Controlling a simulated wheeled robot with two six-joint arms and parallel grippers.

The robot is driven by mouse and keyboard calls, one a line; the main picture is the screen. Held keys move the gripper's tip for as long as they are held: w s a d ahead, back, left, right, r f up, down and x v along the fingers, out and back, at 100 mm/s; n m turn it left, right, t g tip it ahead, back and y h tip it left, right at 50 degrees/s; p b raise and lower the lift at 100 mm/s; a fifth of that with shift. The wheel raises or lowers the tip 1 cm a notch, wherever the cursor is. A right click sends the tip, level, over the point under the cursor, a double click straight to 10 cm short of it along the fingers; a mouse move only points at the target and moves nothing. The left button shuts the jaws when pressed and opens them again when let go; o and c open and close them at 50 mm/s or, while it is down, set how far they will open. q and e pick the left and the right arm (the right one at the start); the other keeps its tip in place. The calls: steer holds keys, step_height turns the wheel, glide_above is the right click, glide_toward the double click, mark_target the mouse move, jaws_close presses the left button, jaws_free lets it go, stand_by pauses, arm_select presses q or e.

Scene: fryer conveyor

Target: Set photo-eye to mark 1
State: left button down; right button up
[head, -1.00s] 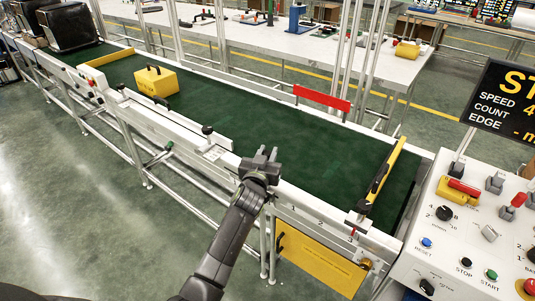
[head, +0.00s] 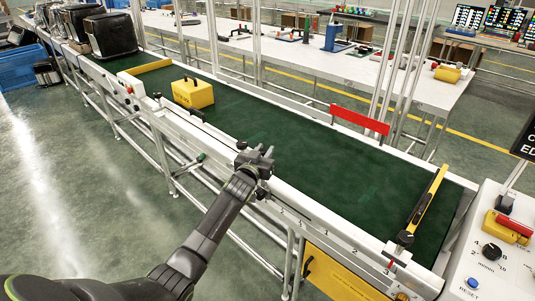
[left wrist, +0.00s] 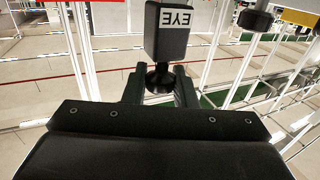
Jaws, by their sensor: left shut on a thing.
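My left gripper (head: 258,163) is at the near side rail (head: 330,228) of the conveyor, around the middle of the belt's length. In the left wrist view its fingers (left wrist: 160,88) are shut on the dark stem or knob under the photo-eye. The photo-eye (left wrist: 167,32) is a black block with a white label reading EYE, upside down in that view. In the head view the gripper mostly hides it. Small scale marks run along the rail right of the gripper; the mark under the photo-eye is hidden. My right gripper is not in view.
A black knob (head: 242,145) sits on the rail just left of the gripper. A yellow box (head: 193,93) lies on the green belt (head: 290,135). A yellow-black bar (head: 428,200) crosses the right end. A control panel (head: 490,270) stands at right; a red plate (head: 360,120) is on the far side.

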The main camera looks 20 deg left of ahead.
arm_select(q)
steer(key=shift+a+r, duration=0.1)
steer(key=shift+r, duration=0.05)
steer(key=c, duration=1.6)
jaws_free()
steer(key=o, duration=0.3)
steer(key=shift+w+a, duration=0.1)
steer(key=shift+a, duration=0.15)
steer(key=shift+o, duration=0.2)
steer(key=shift+d, duration=0.15)
steer(key=shift+s, duration=0.25)
steer(key=s, duration=1.7)
steer(key=shift+d, duration=0.3)
